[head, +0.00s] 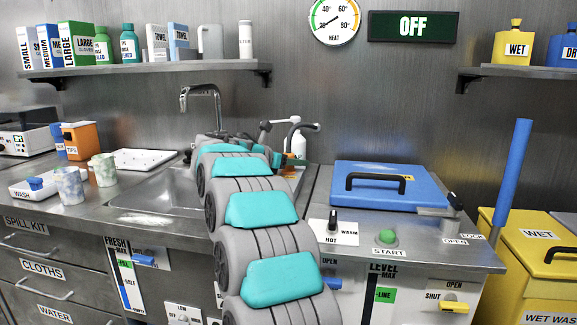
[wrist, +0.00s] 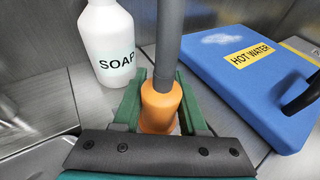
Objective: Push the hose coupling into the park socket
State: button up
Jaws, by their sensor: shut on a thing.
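The hose coupling (wrist: 158,108) is an orange, tapered collar on the end of a dark grey hose (wrist: 167,45) that rises upward in the wrist view. My gripper (wrist: 163,92) has its green fingers shut on either side of the coupling, which looks upright.
A white soap bottle (wrist: 108,45) stands close left of the coupling. The blue hot-water lid (wrist: 235,75) with a black handle lies close on the right. The sink (head: 160,195) with its tap (head: 203,92) is to the left.

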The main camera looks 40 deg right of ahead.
grip_shut()
jog(key=shift+r, duration=0.15)
